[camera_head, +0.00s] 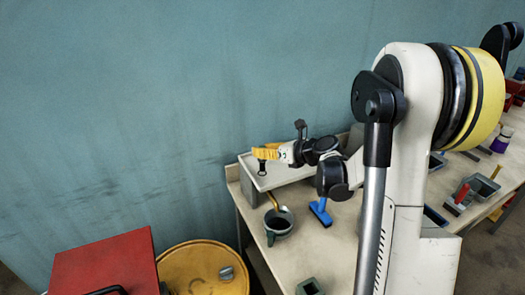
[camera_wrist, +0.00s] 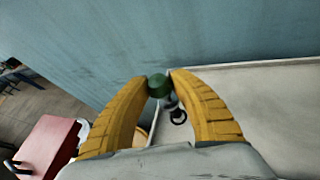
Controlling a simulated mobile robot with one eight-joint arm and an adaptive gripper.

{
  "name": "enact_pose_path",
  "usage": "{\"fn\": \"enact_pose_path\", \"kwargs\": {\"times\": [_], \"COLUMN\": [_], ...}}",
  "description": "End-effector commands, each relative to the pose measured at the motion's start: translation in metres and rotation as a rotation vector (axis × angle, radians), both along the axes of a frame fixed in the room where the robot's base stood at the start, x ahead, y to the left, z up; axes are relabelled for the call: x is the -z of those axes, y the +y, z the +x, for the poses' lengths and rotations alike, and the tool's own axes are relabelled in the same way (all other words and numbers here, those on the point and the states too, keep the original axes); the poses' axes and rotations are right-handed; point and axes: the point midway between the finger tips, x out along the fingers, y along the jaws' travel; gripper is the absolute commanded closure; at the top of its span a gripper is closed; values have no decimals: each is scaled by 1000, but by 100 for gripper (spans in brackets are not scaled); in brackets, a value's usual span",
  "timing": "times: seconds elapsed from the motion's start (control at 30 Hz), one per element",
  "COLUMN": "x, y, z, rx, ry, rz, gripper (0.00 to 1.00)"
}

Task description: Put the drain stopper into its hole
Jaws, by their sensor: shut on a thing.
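My gripper (camera_head: 266,153) is over the left end of a light grey tray (camera_head: 285,173) on the bench. In the wrist view, the tips of its yellow fingers (camera_wrist: 159,82) are shut on a small dark green rounded piece, which I take as the drain stopper (camera_wrist: 158,87). Just below it in that view is a dark ring (camera_wrist: 178,117) with a short grey part, near the tray's edge. A dark ring-like piece (camera_head: 262,168) also shows under my gripper in the head view. I cannot tell whether the stopper touches it. The hole itself is not clearly visible.
The tray (camera_wrist: 265,105) has a raised rim along the wall. A yellow drum (camera_head: 205,270) and a red box (camera_head: 105,266) stand at lower left. The wall is close behind.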

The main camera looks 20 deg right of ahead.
Motion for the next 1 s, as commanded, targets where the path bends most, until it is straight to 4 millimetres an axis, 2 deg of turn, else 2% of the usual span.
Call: {"fn": "enact_pose_path", "kwargs": {"times": [0.43,1.0], "x": [1,16], "y": [0,0], "z": [0,0], "rx": [0,0], "ry": [0,0], "rz": [0,0], "gripper": [100,100]}}
